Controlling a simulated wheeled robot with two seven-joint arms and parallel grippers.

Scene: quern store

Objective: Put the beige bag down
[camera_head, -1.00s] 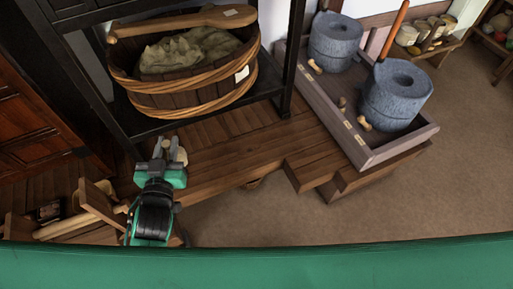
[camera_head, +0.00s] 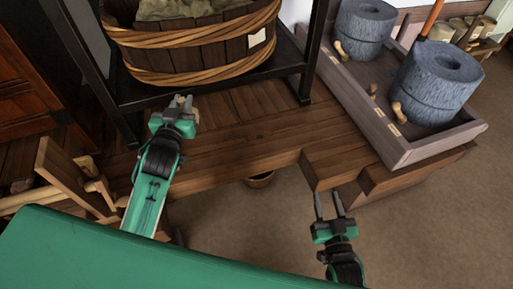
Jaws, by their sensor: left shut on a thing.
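My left gripper (camera_head: 181,103) is shut on a small beige thing, apparently the beige bag (camera_head: 193,113). Only a little of it shows beside the fingers, so its shape is hard to tell. The gripper is in front of the black rack, over the dark wooden bench, and I cannot tell whether the bag touches the wood. My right gripper (camera_head: 329,204) has its two fingers apart with nothing between them. It is over the floor, in front of the wooden step.
A wooden tub (camera_head: 206,50) with olive cloth stands on the black rack (camera_head: 128,103). Stone querns (camera_head: 433,83) sit in a wooden tray (camera_head: 404,154) at right. The plank bench (camera_head: 235,139) has clear room. A small basket (camera_head: 260,180) sits under its edge. Wooden frame pieces (camera_head: 68,175) stand at left.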

